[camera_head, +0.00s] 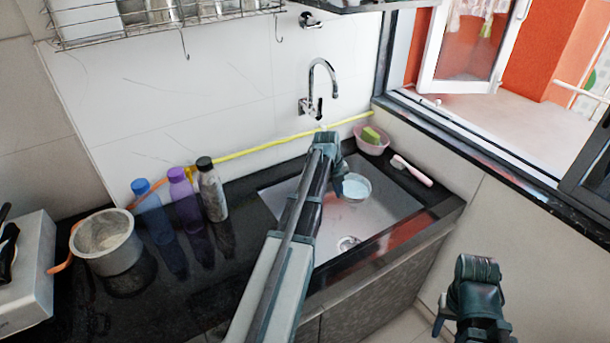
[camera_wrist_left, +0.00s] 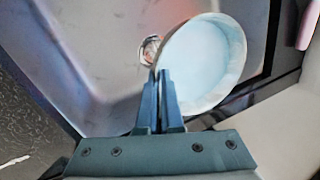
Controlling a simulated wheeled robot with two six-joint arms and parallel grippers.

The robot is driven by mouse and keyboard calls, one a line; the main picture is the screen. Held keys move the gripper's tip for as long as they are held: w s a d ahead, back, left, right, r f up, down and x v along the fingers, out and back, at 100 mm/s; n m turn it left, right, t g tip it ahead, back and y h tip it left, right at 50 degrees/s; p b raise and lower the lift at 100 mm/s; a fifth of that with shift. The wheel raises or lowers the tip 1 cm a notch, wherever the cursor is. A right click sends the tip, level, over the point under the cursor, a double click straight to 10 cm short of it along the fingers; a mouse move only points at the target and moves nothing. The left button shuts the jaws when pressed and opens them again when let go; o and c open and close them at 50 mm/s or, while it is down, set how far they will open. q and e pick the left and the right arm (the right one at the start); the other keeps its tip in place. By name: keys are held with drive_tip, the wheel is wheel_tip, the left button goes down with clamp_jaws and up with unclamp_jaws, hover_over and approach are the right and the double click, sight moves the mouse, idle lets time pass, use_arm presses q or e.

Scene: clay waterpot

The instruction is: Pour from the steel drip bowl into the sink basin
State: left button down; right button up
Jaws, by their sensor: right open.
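The steel drip bowl (camera_head: 356,186) holds pale bluish liquid and is at the sink basin (camera_head: 385,215), right of my left gripper (camera_head: 338,188). In the left wrist view, the bowl (camera_wrist_left: 205,60) has its rim at the fingertips of my left gripper (camera_wrist_left: 161,75). The fingers are nearly together, pinched on that rim. The basin's drain (camera_head: 347,243) is in front of the bowl in the head view. I cannot tell how far the bowl is above the basin floor. My right gripper (camera_head: 455,322) is empty at the lower right, away from the counter.
A chrome tap (camera_head: 322,80) is on the wall behind the sink. A pink dish with a sponge (camera_head: 372,141) and a brush (camera_head: 412,171) lie on the back right ledge. Several bottles (camera_head: 186,195) and a metal pot (camera_head: 106,242) stand on the dark counter at left.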

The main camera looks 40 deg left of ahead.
use_arm(q)
drive_tip(key=a+m, duration=0.1)
drive_tip(key=a, duration=1.3)
drive_tip(key=shift+w+a, duration=0.35)
drive_tip(key=shift+w, duration=0.1)
drive_tip(key=shift+f, duration=0.2)
drive_tip(key=f+y+b, duration=0.3)
drive_tip(key=shift+d+m+g, duration=0.3)
drive_tip(key=shift+m, duration=0.1)
drive_tip(key=shift+d+r+y, duration=0.2)
drive_tip(key=shift+r+y, duration=0.1)
drive_tip(key=shift+y, duration=0.4)
